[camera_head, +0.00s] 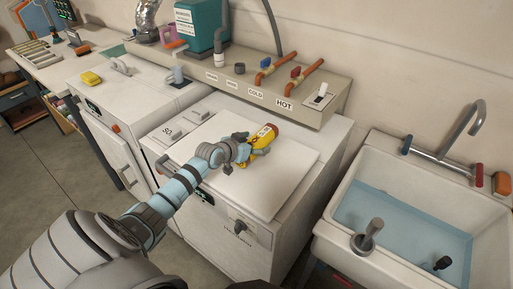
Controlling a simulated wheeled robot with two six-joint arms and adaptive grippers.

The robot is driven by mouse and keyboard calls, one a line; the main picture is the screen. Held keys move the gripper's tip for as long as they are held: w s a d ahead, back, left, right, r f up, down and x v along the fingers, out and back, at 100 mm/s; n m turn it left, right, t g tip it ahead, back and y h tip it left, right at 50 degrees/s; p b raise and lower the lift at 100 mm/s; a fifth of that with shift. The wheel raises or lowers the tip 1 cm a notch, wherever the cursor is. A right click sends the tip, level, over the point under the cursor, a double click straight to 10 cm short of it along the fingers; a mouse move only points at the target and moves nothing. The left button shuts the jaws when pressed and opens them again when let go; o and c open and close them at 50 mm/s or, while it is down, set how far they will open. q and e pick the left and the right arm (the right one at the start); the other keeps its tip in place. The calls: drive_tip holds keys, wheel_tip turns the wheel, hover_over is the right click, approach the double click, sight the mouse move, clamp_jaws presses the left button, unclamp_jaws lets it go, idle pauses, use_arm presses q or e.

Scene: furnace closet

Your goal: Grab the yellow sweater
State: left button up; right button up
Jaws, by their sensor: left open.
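My left arm reaches in from the lower left, over the white top of the front machine (292,160). Its gripper (247,152) is open, right at a yellow object with a red end (264,137) on that top. The object looks more like a bottle than a sweater. The gripper partly hides it, and I cannot tell whether the fingers touch it. No clear sweater shows in this view. A small yellow block (91,77) sits on the machine farther left. My right gripper is not in view.
A sink with water (402,222) stands to the right. A raised ledge with pipes and HOT and COLD labels (285,94) runs behind the machine. A teal container (201,27) and a workbench (58,55) are at the back left. The floor at left is clear.

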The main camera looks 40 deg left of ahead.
use_arm(q)
drive_tip(key=shift+w, duration=0.15)
drive_tip(key=shift+c, duration=1.3)
drive_tip(key=c, duration=1.2)
drive_tip(key=shift+r, duration=0.15)
